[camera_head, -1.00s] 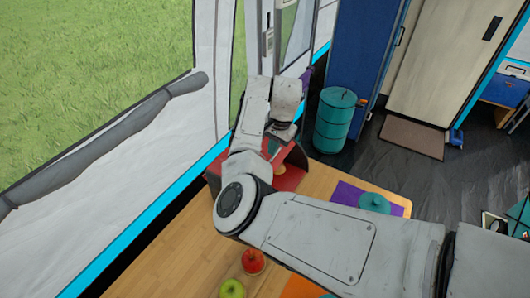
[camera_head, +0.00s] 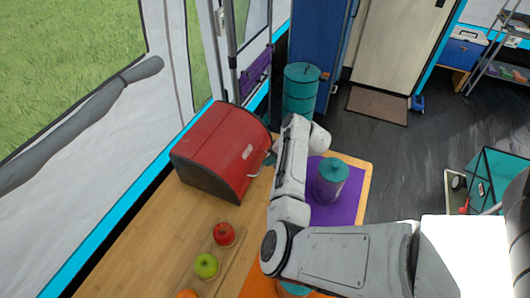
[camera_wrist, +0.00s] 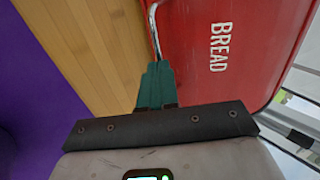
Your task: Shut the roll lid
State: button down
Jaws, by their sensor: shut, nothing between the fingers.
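The red bread box (camera_head: 222,150) stands on the wooden counter by the tent wall in the head view. Its curved roll lid (camera_head: 240,143) is down over the front, and no opening shows. The lid's metal handle (camera_head: 267,160) is low at the front, partly behind my arm. In the wrist view, the red lid (camera_wrist: 240,60) bears the word BREAD, and the handle (camera_wrist: 153,30) shows beside it. My gripper (camera_wrist: 157,68) is shut and empty, its tips at the handle's end; I cannot tell whether they touch.
A teal lidded jar (camera_head: 331,180) stands on a purple mat (camera_head: 345,207) right of my arm. A red apple (camera_head: 224,235) and a green apple (camera_head: 206,265) lie on a wooden tray in front. A teal canister (camera_head: 301,90) stands behind on the floor.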

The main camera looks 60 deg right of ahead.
jog(key=shift+s+d+f, duration=0.1)
jog(key=shift+s+f, duration=0.1)
jog(key=shift+f, duration=0.3)
jog(key=shift+s+f, duration=0.15)
jog(key=shift+f, duration=0.3)
